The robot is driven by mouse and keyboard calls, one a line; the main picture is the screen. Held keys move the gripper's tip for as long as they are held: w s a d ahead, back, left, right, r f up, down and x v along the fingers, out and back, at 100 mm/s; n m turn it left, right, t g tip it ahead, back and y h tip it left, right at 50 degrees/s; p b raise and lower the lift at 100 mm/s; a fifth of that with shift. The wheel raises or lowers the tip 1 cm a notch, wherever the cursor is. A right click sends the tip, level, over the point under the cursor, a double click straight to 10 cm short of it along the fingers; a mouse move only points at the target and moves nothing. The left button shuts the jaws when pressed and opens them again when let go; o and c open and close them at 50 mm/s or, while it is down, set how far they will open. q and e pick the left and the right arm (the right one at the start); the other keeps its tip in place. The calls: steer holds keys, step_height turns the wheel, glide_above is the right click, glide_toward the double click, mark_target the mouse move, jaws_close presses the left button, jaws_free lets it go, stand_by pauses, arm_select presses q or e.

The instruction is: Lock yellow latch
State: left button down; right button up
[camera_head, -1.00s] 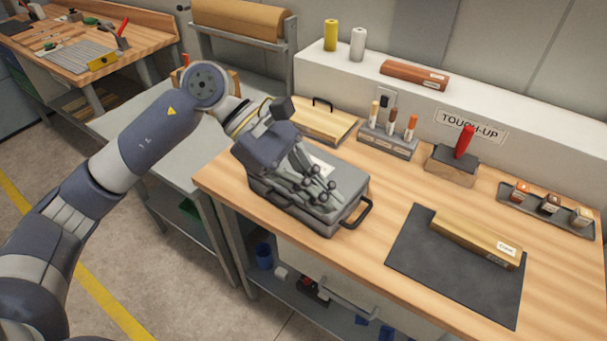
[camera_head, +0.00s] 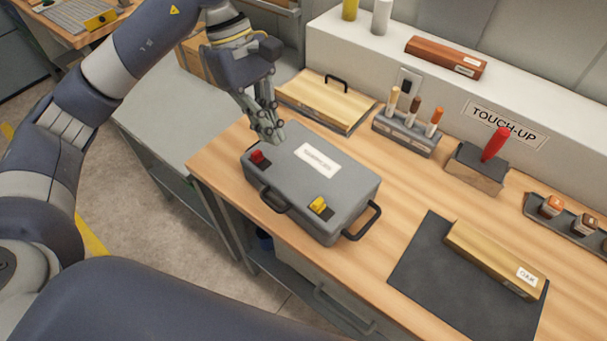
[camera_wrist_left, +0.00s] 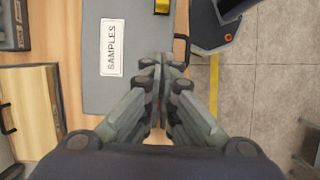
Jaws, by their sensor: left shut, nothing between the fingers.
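The grey samples case (camera_head: 335,190) lies shut on the wooden bench, with a white label on its lid. The yellow latch (camera_head: 318,204) is on its front edge, toward the right. A red latch (camera_head: 258,157) is on the same edge, toward the left. In the left wrist view the yellow latch (camera_wrist_left: 162,6) shows at the top edge, cut off. My left gripper (camera_head: 274,140) is shut and empty, just above the case's back left corner near the red latch. In the left wrist view its fingertips (camera_wrist_left: 162,60) are together over the lid. My right gripper is not in view.
A lidded wooden box (camera_head: 328,95) stands behind the case, with a marker holder (camera_head: 405,133) beside it. A dark mat (camera_head: 430,285) with a wooden block (camera_head: 495,260) lies to the right. Bare bench lies between case and mat.

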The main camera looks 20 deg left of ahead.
arm_select(q)
steer(key=p, duration=0.2)
glide_toward(307, 199)
steer(key=a+f, duration=0.1)
steer(key=w+a+f, duration=0.1)
steer(key=shift+w+a+f, duration=0.1)
steer(key=shift+w+a, duration=0.05)
steer(key=shift+a, duration=0.15)
steer(key=p+x, duration=0.1)
steer(key=x, duration=0.2)
steer(key=shift+d+f, duration=0.1)
steer(key=shift+f, duration=0.15)
steer(key=d+p, duration=0.1)
steer(key=s+d+p, duration=0.1)
steer(key=shift+s+d+r, duration=0.1)
steer(key=shift+s+d, duration=0.1)
steer(key=shift+d, duration=0.2)
steer(key=shift+s+d+p, duration=0.15)
steer(key=shift+d+p, duration=0.2)
steer(key=shift+d, duration=0.05)
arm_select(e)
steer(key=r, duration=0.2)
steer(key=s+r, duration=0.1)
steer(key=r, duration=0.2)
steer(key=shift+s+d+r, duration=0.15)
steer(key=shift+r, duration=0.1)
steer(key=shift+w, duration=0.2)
